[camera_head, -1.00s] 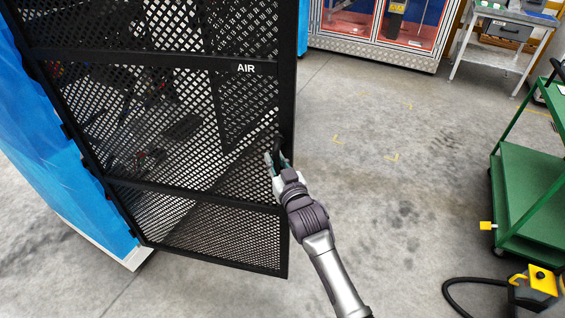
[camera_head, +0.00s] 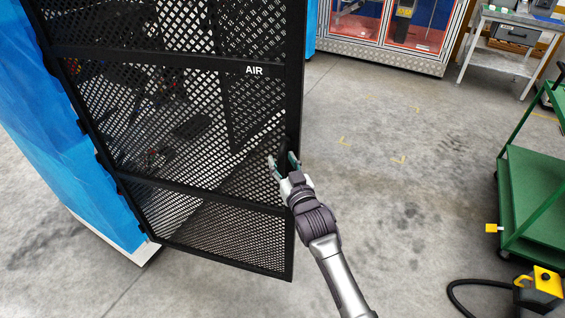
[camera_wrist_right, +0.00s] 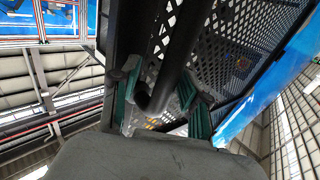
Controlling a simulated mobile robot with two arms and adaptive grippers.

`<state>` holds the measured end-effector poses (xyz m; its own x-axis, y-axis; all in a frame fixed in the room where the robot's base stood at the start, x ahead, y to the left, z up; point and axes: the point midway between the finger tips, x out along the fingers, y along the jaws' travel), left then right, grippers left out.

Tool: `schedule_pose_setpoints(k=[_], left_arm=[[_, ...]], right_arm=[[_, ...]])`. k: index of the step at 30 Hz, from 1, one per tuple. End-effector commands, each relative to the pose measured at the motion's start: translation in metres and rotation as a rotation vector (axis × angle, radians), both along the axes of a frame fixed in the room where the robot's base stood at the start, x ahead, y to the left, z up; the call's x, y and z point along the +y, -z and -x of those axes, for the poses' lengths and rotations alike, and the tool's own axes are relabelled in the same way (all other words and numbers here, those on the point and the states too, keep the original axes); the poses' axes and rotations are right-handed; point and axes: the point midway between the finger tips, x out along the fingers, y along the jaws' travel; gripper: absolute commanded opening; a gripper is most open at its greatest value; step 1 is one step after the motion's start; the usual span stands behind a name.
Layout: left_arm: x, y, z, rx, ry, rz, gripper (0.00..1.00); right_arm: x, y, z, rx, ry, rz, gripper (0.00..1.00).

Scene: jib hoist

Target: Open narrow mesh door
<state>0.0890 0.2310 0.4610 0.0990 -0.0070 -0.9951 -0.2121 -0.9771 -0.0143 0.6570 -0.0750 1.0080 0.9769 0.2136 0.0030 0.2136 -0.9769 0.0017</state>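The narrow black mesh door (camera_head: 215,195), marked AIR, hangs by its left edge beside a blue panel. Its lower right corner stands out over the floor. A dark tubular handle (camera_wrist_right: 177,65) runs along its right edge, small and dark in the head view. My right gripper (camera_head: 283,163) is at this handle. In the right wrist view the fingers (camera_wrist_right: 160,98) stand on both sides of the tube. The left finger is close to the tube's end, and a gap shows by the right finger. Contact is unclear. My left gripper is not in view.
The blue panel (camera_head: 65,150) is left of the door. A green cart (camera_head: 540,190) stands at the right, with a yellow and black device (camera_head: 540,288) on the floor near it. A glazed cabinet (camera_head: 385,45) and grey table (camera_head: 510,45) are behind. Floor right of the door is clear.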

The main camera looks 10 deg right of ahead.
Motion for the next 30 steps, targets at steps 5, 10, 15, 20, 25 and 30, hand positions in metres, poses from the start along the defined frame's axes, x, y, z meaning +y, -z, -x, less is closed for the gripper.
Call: schedule_pose_setpoints(k=[5,10,15,20,25,30], left_arm=[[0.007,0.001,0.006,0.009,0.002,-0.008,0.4],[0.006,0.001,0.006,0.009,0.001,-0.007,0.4],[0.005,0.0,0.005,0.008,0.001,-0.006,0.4],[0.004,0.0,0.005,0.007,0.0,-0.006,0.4],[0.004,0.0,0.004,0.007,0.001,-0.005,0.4],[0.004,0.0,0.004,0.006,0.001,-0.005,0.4]], right_arm=[[0.001,0.001,0.001,0.002,-0.002,-0.002,0.45],[-0.002,0.002,0.015,0.004,-0.002,0.0,0.45],[-0.01,0.002,0.049,0.003,-0.001,0.001,0.45],[-0.018,0.002,0.082,0.003,0.0,0.0,0.45],[-0.024,0.002,0.107,0.003,0.0,-0.001,0.45],[-0.027,0.001,0.117,0.001,0.0,-0.001,0.45]])
